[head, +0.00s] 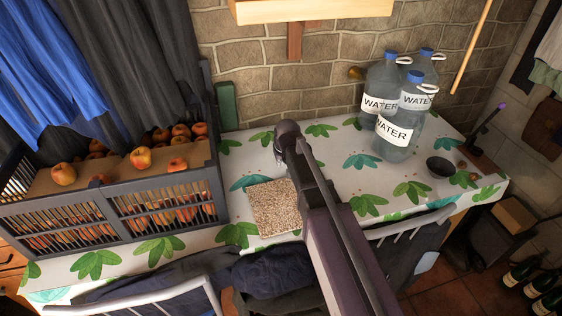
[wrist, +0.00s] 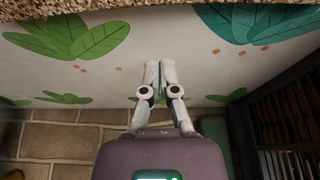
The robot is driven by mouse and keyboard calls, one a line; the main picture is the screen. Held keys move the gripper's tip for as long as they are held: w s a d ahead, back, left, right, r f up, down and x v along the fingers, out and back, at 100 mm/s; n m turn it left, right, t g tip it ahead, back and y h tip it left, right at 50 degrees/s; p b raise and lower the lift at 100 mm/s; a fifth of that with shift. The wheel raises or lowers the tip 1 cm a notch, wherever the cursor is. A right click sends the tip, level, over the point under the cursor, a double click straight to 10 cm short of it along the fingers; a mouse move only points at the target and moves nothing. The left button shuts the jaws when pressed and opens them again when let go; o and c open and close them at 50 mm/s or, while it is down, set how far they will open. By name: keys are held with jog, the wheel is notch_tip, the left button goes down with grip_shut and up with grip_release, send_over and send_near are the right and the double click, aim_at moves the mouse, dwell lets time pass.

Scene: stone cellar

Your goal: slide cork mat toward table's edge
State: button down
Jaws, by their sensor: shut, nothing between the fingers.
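The cork mat (head: 272,208) is a speckled tan-brown square lying on the patterned tablecloth, near the table's front edge. My arm crosses over its right side in the head view. In the wrist view a strip of the mat (wrist: 60,9) shows along the top edge. My gripper (wrist: 159,64) is shut and empty, its fingertips side by side and apart from the mat, over bare cloth on the wall side of it. In the head view the fingers are hidden behind the end of my arm. I cannot tell whether the fingertips touch the cloth.
A dark slatted crate (head: 110,205) of apples stands to the left. Several water jugs (head: 395,130) and a dark bowl (head: 440,167) stand to the right. Chairs with dark clothing (head: 275,273) line the front edge. The cloth (head: 345,170) between mat and jugs is clear.

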jog(key=p+v, duration=0.5)
jog(key=v, duration=0.1)
jog(key=shift+r, duration=0.25)
jog(key=shift+s+d, duration=0.2)
jog(key=s+d+r+m+g+p, duration=0.1)
jog(key=s+d+m+p, duration=0.1)
jog(key=s+d, duration=0.6)
jog(key=s+d+r+m+g+h+p, duration=0.1)
jog(key=s+d+r+g+p, duration=0.1)
jog(key=s+d, duration=0.7)
jog(key=shift+s+r+m+g+p, duration=0.15)
jog(key=shift+s+m+g+p, duration=0.2)
jog(key=shift+s, duration=0.3)
